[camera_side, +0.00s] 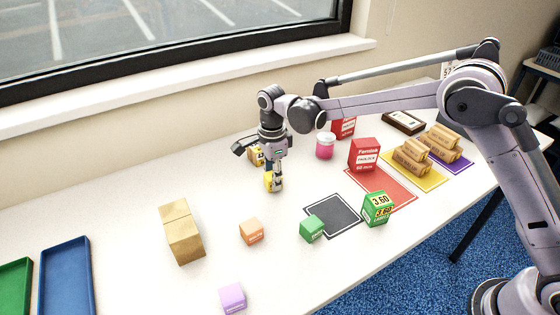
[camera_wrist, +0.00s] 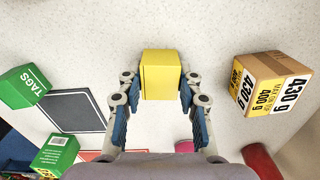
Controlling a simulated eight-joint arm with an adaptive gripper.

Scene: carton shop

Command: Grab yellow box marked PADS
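The yellow box (camera_side: 274,183) is directly below my gripper (camera_side: 273,171) in the side view, at the middle of the white table. In the wrist view the yellow box (camera_wrist: 161,76) sits between the two fingertips of my gripper (camera_wrist: 160,84). The fingers lie flush against its left and right sides, with no gap to see, so the gripper looks shut on it. The box is upright, at or very near the table top. I cannot read PADS on the faces that show.
A cardboard box marked 430 g (camera_wrist: 271,83) stands close by; it shows behind my gripper in the side view (camera_side: 256,155). A green TAGS box (camera_wrist: 24,86), an orange box (camera_side: 251,231), a tan stack (camera_side: 182,232) and a pink-lidded jar (camera_side: 325,145) stand around.

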